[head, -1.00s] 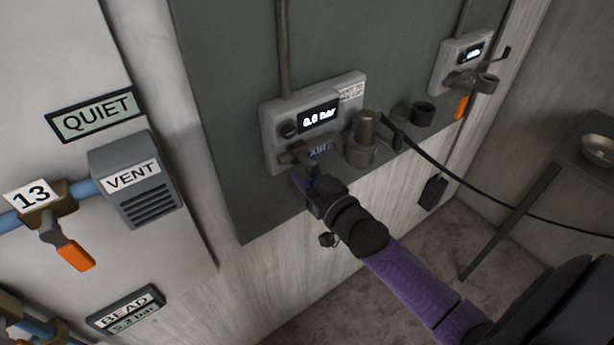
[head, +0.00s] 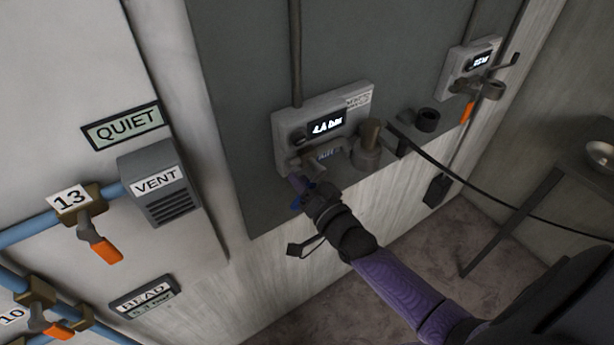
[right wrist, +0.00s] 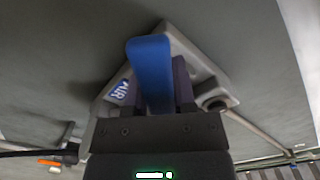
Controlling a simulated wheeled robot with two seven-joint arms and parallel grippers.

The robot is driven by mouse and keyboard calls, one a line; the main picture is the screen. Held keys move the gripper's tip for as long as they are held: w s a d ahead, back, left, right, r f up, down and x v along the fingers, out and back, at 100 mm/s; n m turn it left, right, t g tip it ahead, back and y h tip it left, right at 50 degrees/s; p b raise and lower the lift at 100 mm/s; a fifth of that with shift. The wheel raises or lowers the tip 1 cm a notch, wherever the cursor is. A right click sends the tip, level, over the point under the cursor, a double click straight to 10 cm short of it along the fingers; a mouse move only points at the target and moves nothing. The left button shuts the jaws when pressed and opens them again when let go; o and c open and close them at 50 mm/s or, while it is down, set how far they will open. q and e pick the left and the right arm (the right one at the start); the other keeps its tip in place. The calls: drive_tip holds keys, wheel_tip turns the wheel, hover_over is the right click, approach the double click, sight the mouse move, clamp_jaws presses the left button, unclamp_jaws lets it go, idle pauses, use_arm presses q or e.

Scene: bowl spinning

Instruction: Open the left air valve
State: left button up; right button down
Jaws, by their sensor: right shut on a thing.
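The left air valve is on a pale grey box (head: 287,120) on the dark grey board, with an "AIR" label (head: 328,154) and a lit display (head: 326,125) that seems to read 4.4 bar. Its blue lever (right wrist: 150,70) shows large in the right wrist view, between the dark fingers of my right gripper (right wrist: 160,95). In the head view my right gripper (head: 305,190) is at the box's lower left, shut on the lever and hiding most of it. My left gripper is not in view.
A brown cylinder (head: 370,138) stands in a grey holder right of the box, beside a dark cup (head: 427,119). A second box (head: 456,72) with an orange lever (head: 467,110) is farther right. A black hose crosses to the right. An orange-handled vent valve (head: 107,250) is at left.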

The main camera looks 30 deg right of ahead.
drive_tip(key=m, duration=0.1)
drive_tip(key=r+m+p, duration=0.1)
drive_tip(key=m, duration=0.1)
drive_tip(key=a+m, duration=0.1)
drive_tip(key=shift+r+m, duration=0.25)
drive_tip(key=shift+m, duration=0.05)
drive_tip(key=m, duration=0.1)
drive_tip(key=m+p, duration=0.1)
drive_tip(key=r+m, duration=0.1)
drive_tip(key=shift+a+r+m, duration=0.1)
drive_tip(key=shift+a+m, duration=0.15)
drive_tip(key=shift+m, duration=0.05)
drive_tip(key=shift+r+m, duration=0.25)
drive_tip(key=shift+m, duration=0.45)
drive_tip(key=shift+p, duration=0.3)
drive_tip(key=c, duration=0.6)
unclamp_jaws()
drive_tip(key=shift+o, duration=0.8)
